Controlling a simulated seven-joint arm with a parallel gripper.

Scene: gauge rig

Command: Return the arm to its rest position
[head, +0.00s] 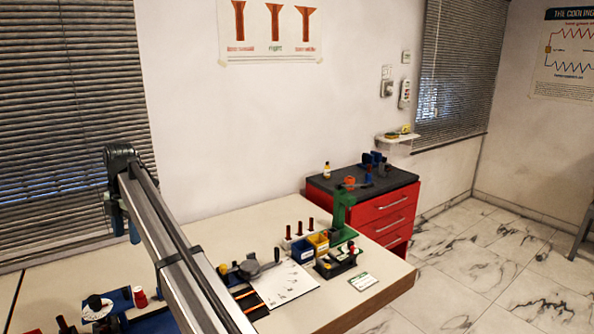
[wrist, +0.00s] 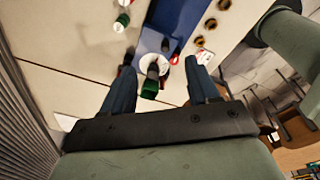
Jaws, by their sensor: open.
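My gripper (wrist: 160,75) is open in the wrist view, its two dark blue fingers spread apart with nothing clamped between them. Beyond the fingertips lies a blue base (wrist: 180,18) with a round white dial (wrist: 153,63). A dark upright piece with a green end (wrist: 150,88) shows between the fingers in that view, apart from both. In the head view my gripper (head: 125,225) hangs in the air at the left, fingers down, above the bench. The white dial with a black knob (head: 97,307) stands below it at the bottom left.
The bench (head: 215,228) also carries a white sheet (head: 285,284), yellow and blue bins (head: 318,243), a green stand (head: 340,215) and a black fixture (head: 338,262). A red drawer cabinet (head: 395,222) stands behind. Blinds (head: 70,110) cover the left wall. Air around my gripper looks clear.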

